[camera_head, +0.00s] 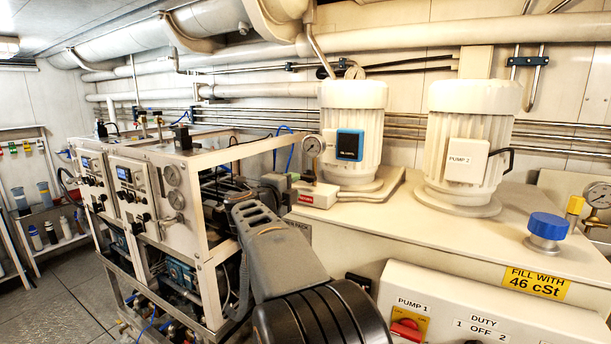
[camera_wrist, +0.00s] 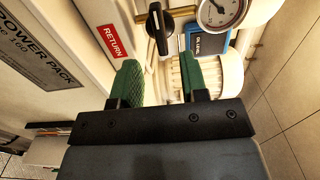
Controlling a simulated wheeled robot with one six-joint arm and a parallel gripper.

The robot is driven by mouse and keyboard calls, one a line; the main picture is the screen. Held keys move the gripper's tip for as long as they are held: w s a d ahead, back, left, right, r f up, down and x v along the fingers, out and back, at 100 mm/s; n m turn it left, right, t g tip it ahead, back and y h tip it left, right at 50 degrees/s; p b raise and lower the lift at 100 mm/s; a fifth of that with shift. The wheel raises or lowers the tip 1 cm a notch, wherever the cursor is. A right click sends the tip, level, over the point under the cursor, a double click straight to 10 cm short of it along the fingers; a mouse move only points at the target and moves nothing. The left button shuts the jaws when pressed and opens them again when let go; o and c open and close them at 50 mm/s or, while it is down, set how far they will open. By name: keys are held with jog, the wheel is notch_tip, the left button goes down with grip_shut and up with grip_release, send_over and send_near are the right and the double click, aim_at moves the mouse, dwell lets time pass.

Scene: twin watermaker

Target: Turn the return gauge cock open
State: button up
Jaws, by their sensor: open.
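The return gauge cock (camera_wrist: 155,24) has a black handle and shows at the top of the wrist view, between the red RETURN label (camera_wrist: 113,41) and a round gauge (camera_wrist: 221,10). Its handle looks roughly upright in the picture; I cannot tell its exact setting. My gripper (camera_wrist: 158,62) is open, with its two green pads apart and nothing between them. The cock lies beyond the fingertips, about in line with the gap, and appears apart from them. In the head view the gauge (camera_head: 312,146) stands above a pale block with the red label (camera_head: 306,198); the cock is hard to make out there.
The pump 1 motor (camera_head: 352,130) with a blue-framed box (camera_head: 349,145) stands just right of the gauge. The pump 2 motor (camera_head: 468,150) and a blue cap (camera_head: 548,226) are farther right on the tank top. A metal-framed panel unit (camera_head: 150,180) stands left.

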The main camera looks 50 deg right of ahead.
aim_at(304, 179)
jog(key=p+x, duration=0.1)
jog(key=x, duration=0.6)
jog(key=shift+w+d+p, duration=0.1)
jog(key=shift+d+p, duration=0.25)
grip_shut()
